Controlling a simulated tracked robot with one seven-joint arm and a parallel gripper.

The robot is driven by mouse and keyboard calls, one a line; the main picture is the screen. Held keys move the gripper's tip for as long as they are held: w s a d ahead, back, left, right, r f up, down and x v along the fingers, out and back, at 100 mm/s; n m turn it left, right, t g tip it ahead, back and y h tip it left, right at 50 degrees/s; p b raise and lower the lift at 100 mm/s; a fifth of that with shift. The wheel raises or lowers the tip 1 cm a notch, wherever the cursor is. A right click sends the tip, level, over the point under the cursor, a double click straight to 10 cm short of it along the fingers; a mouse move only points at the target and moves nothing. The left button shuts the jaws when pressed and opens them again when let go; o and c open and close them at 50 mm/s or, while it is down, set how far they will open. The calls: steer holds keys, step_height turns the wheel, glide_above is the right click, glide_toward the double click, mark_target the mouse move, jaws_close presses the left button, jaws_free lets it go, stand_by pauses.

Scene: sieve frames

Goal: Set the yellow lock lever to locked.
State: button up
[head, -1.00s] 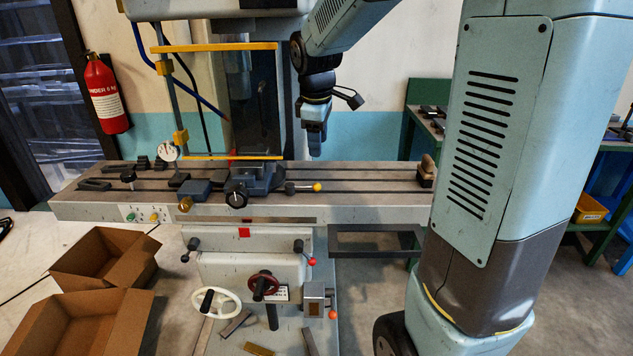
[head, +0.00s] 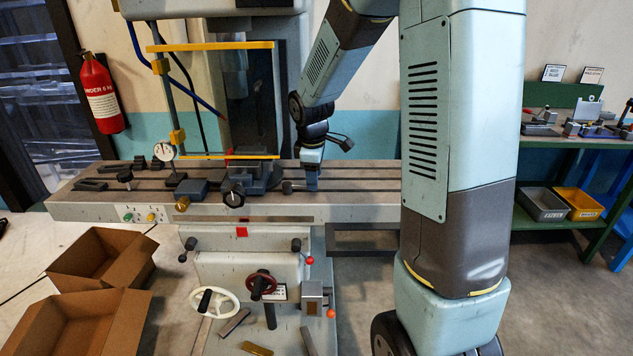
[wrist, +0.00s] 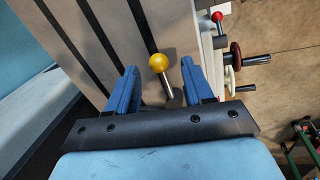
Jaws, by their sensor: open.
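The yellow lock lever (wrist: 158,62) has a yellow ball knob on a short metal rod. In the wrist view its knob and rod stand between the two blue fingers of my gripper (wrist: 159,70), which are open with gaps on both sides. In the head view my gripper (head: 311,180) is down at the front of the machine table, at the lever's place, and hides the knob. Only the dark inner end of the lever (head: 288,187) shows beside it, right of the vise (head: 258,177).
The milling machine table (head: 370,207) runs across the middle with slots along it. A dial gauge (head: 164,151) and clamps stand at its left. A yellow-edged guard (head: 212,47) rises above the vise. Handwheels and red knobs are below. Cardboard boxes (head: 100,262) lie on the floor at left.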

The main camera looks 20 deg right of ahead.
steer(key=shift+w+d+f, duration=0.1)
steer(key=shift+w+f, duration=0.05)
steer(key=shift+f, duration=0.5)
steer(key=shift+w+f, duration=0.1)
steer(key=shift+f, duration=0.55)
jaws_close()
steer(key=shift+d, duration=0.3)
steer(key=shift+a, duration=0.15)
